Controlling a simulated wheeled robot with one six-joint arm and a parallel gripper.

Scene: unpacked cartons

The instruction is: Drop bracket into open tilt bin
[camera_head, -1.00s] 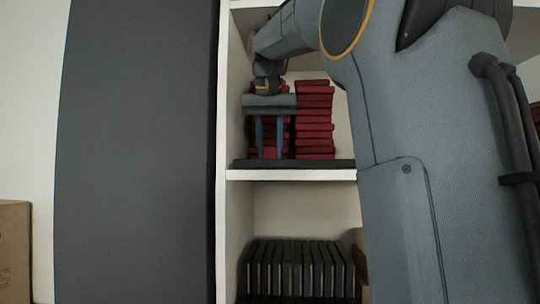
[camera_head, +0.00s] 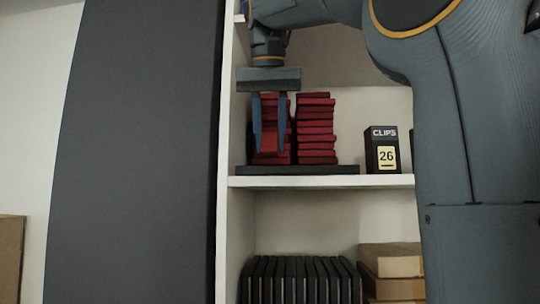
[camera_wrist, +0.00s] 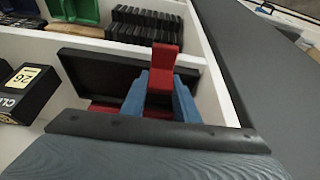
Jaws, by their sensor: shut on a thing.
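My gripper (camera_head: 269,146) is in the upper shelf bay, pointing down in front of the left stack of red pieces. Its two blue fingers are shut on a red bracket (camera_head: 269,136), with stacked red pieces close behind it. In the wrist view the same bracket (camera_wrist: 163,66) stands between the fingertips (camera_wrist: 161,84), its end sticking out past them. Part of the bracket is hidden by the fingers. I cannot make out an open tilt bin for sure; a green container (camera_wrist: 84,10) shows in part at the top of the wrist view.
Another red stack (camera_head: 316,130) stands to the right on a dark tray (camera_head: 340,169). A black CLIPS box (camera_head: 382,150) is beside it. Dark upright items (camera_head: 300,280) and cartons (camera_head: 392,258) fill the shelf below. A dark grey panel (camera_head: 130,150) borders the left side.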

